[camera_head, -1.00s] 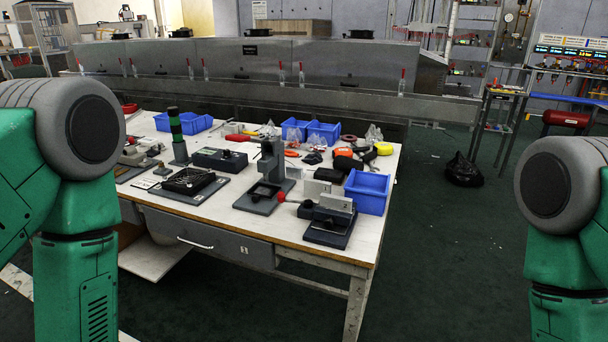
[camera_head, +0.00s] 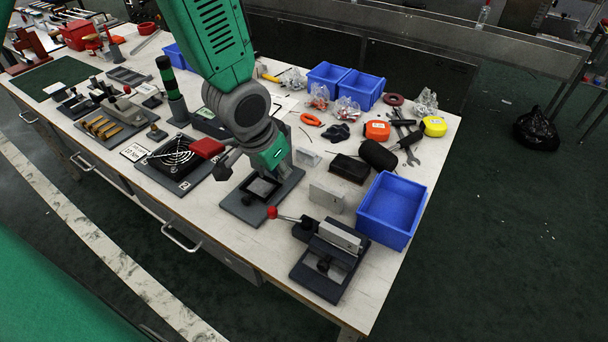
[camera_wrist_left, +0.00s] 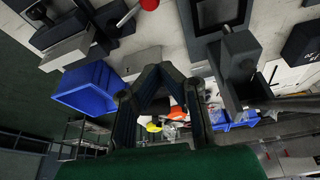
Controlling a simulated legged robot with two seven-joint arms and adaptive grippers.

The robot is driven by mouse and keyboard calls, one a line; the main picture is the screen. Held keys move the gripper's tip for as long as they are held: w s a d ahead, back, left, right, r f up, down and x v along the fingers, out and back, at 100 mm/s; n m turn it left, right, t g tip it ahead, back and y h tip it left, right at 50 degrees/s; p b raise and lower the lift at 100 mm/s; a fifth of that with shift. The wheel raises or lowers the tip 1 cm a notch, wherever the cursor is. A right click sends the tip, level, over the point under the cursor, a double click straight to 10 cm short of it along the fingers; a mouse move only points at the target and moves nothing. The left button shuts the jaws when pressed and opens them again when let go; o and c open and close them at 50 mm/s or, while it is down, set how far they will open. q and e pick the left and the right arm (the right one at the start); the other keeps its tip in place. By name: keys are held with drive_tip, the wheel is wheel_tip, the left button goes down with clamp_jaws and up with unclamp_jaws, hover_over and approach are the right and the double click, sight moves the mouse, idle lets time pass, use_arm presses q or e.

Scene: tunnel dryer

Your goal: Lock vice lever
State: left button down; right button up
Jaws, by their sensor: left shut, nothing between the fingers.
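The vice (camera_head: 322,270) stands at the front right corner of the workbench, with a dark base and a pale metal jaw block. Its lever ends in a red knob (camera_head: 272,212) that points left in the head view. The vice also shows at the upper left of the left wrist view (camera_wrist_left: 72,48), with the red knob (camera_wrist_left: 150,4) at the top edge. My left gripper (camera_wrist_left: 157,72) is shut and empty, apart from the lever. In the head view my left arm hangs over the dark press stand, and its fingers are hard to make out. My right gripper is out of view.
A blue bin (camera_head: 393,208) stands right behind the vice. The press stand (camera_head: 245,207) is left of the vice, close under my left arm. A pale metal block (camera_head: 327,198) lies between them. A fan fixture (camera_head: 175,160) and more blue bins (camera_head: 361,88) are farther off.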

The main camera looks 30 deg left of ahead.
use_arm(q)
drive_tip(key=shift+w+d+r, duration=0.1)
drive_tip(key=shift+d+r, duration=0.05)
drive_tip(key=shift+r, duration=0.1)
drive_tip(key=b+x, duration=0.1)
drive_tip(key=x, duration=0.9)
drive_tip(key=shift+f+b, duration=0.3)
drive_tip(key=shift+f, duration=0.05)
drive_tip(key=s, duration=0.2)
drive_tip(key=s+a+r, duration=0.1)
drive_tip(key=s, duration=0.1)
drive_tip(key=shift+a, duration=0.1)
drive_tip(key=shift+f, duration=0.1)
drive_tip(key=shift+a, duration=0.1)
